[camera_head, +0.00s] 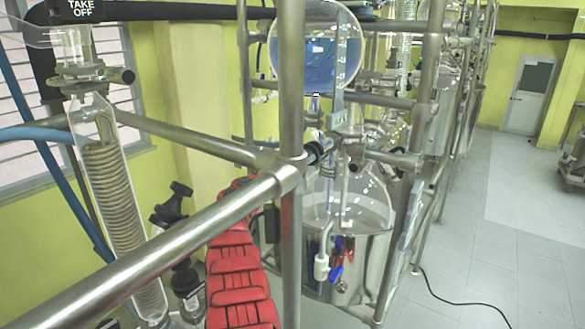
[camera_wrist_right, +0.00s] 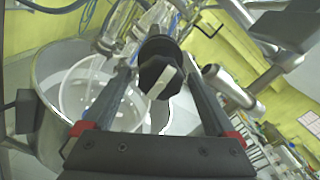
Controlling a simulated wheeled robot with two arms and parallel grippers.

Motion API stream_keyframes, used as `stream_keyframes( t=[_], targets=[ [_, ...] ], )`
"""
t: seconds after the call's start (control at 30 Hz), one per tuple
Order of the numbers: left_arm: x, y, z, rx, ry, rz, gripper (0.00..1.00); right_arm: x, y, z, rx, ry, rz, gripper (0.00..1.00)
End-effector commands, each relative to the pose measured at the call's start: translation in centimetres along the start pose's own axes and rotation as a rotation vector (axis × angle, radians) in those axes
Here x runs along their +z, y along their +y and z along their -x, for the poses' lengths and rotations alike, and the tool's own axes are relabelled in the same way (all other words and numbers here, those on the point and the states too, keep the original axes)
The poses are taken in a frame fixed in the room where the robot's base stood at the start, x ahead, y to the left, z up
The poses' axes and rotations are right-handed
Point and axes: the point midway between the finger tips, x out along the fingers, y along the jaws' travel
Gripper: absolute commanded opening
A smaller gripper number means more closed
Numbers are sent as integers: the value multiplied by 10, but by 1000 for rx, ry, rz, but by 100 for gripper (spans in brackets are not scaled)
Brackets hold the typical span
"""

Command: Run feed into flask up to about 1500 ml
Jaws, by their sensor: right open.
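A round glass vessel (camera_head: 318,60) with blue liquid hangs at the top middle of the head view. Below it is a black valve knob (camera_head: 318,151) on the glass line. A clear glass flask (camera_head: 362,205) sits in a steel pot (camera_head: 350,262); I cannot read its level. In the right wrist view, the flask (camera_wrist_right: 95,95) shows in the pot at the left. My right gripper (camera_wrist_right: 158,72) is open, its fingers on either side of a black knob (camera_wrist_right: 160,75); I cannot tell whether they touch it. My left gripper is not in view.
Steel frame tubes (camera_head: 292,110) cross in front of the glassware. A coil condenser (camera_head: 115,190) stands at the left. Open tiled floor (camera_head: 490,260) lies to the right, with a black cable.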

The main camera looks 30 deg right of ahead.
Motion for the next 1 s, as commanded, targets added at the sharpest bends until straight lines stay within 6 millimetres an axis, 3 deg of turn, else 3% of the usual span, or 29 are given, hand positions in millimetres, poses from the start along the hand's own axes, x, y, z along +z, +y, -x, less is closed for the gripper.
stream_keyframes(
  t=[0.27, 0.7, 0.8, 1.0],
  targets=[
    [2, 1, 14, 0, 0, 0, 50, -1, 4, 28, 6, -4, -3, 92],
    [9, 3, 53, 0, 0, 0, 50, -3, 5, 120, 6, -4, -3, 92],
    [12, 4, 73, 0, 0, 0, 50, -6, 5, 141, 0, -5, -4, 92],
    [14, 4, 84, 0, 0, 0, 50, -2, 3, 168, 2, -2, -2, 92]
  ],
)
